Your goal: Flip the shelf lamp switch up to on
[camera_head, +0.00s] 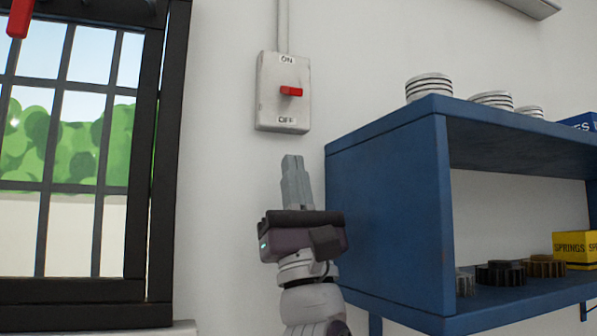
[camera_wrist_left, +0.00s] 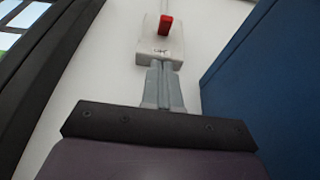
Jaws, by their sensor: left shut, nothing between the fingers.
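A white switch box (camera_head: 270,112) hangs on the wall, marked ON at the top and OFF at the bottom. Its red lever (camera_head: 291,91) sticks out from about the middle of the box. My left gripper (camera_head: 292,158) is shut and empty, pointing up, just below the box in the head view. In the left wrist view, the closed fingers (camera_wrist_left: 162,68) point at the lower edge of the switch box (camera_wrist_left: 172,42), with the red lever (camera_wrist_left: 166,25) above them. I cannot tell the exact gap between fingertips and box. My right gripper is not in view.
A blue wall shelf (camera_head: 385,190) stands close to the right of my left gripper, with stacked discs (camera_head: 429,86) on top, and gears (camera_head: 500,273) and a yellow box (camera_head: 574,249) inside. A dark barred window (camera_head: 165,150) is at the left. The wall between is bare.

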